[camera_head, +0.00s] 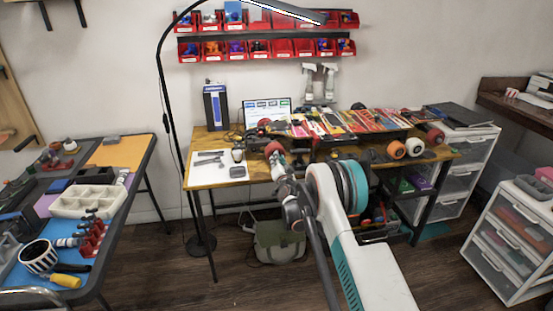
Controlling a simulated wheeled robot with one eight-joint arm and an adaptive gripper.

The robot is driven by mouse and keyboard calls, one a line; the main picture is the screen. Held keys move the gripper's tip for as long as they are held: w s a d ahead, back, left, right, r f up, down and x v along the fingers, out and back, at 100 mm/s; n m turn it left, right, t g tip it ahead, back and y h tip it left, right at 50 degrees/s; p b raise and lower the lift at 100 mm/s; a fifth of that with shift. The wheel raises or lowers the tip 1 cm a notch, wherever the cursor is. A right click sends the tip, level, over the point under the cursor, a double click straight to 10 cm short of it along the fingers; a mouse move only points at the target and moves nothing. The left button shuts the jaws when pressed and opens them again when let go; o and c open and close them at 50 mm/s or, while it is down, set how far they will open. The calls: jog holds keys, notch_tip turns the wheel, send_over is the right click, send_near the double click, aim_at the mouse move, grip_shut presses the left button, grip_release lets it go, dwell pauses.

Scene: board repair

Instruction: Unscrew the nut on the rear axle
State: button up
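A red wheel (436,136) is farther back there. A red wheel (272,148) shows at its left end. My white and teal arm reaches up from the lower right. The end of my arm, with my gripper (279,163), seems to be close to the left red wheel. Its fingers are too small and overlapped to read. The axle nut cannot be made out, nor which axle is the rear.
A white sheet with tools (207,177) lies on the workbench's left. A black lamp pole (168,100) stands at its left end. Red bins (225,48) hang above. A side table (115,153) with parts is left; white drawers (505,240) are right. A bag (279,247) sits below.

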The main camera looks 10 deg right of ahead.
dwell(0.4)
jog(key=n, duration=0.4)
jog(key=shift+n, duration=0.9)
jog(key=shift+n, duration=1)
jog(key=n, duration=0.3)
jog(key=shift+n, duration=0.3)
